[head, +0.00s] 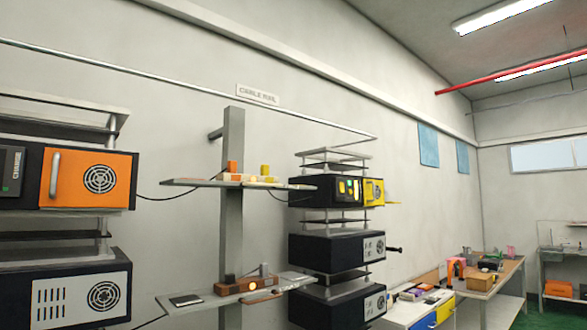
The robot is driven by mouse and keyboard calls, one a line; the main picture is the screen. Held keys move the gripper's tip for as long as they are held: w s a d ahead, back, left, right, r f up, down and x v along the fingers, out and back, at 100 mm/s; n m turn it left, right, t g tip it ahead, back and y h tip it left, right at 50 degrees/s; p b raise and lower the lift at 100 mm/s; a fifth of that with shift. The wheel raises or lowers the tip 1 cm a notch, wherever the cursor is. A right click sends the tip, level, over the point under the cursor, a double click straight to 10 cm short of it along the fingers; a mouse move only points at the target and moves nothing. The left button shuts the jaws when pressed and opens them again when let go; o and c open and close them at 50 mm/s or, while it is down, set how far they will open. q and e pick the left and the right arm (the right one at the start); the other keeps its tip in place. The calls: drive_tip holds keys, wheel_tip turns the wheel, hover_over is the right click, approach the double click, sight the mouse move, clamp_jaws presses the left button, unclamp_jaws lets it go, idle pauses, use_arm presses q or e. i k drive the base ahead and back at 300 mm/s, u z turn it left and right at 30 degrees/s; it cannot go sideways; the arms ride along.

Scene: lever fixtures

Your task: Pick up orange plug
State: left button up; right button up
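A small upright orange block (232,167), which looks like the orange plug, stands on the left part of the upper grey shelf (190,183). It sits at a low pale base with orange and yellow parts; whether it is seated in it is too small to tell. A similar yellow block (265,170) stands to its right. A dark cable (165,197) runs from the shelf's left side to the orange-fronted unit (85,180). Neither of my grippers is in view.
A grey post (232,130) carries the upper shelf and a lower shelf (180,301), which holds a brown block (240,286) with a lit button. A stack of black units (320,252) stands to the right. Workbenches (505,280) are farther right.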

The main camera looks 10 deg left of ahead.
sight(232, 166)
drive_tip(key=z, duration=0.25)
drive_tip(key=k, duration=0.35)
drive_tip(key=u, duration=0.95)
drive_tip(key=i, duration=0.55)
drive_tip(key=u, duration=0.5)
drive_tip(key=i, duration=0.65)
drive_tip(key=z, duration=0.65)
drive_tip(key=i, duration=0.65)
drive_tip(key=z, duration=0.65)
